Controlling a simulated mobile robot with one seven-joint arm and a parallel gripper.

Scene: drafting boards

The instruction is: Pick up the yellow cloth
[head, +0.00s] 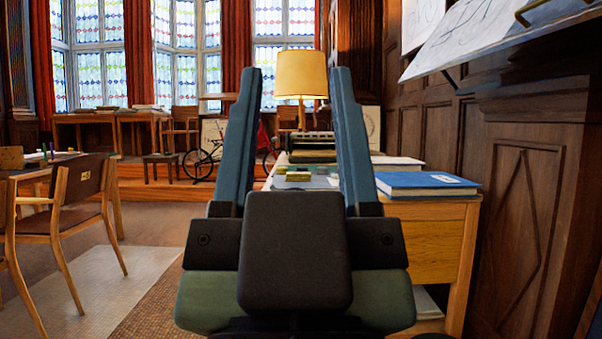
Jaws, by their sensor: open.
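My gripper (296,72) fills the middle of the head view, its two long blue-grey fingers pointing up and away, wide apart with nothing between them. Beyond it stands a wooden desk (434,240). A small flat yellow thing (298,177) lies on the desk top, seen between the fingers and well beyond them. It may be the yellow cloth, but it is too small to tell. My gripper hides part of the desk top.
A blue book (426,184) lies at the desk's right front corner. A lamp with a yellow shade (301,75) stands farther back. A wooden chair (75,195) is at left, and a panelled wall (530,200) closes the right side. Open floor (100,285) lies left of the gripper.

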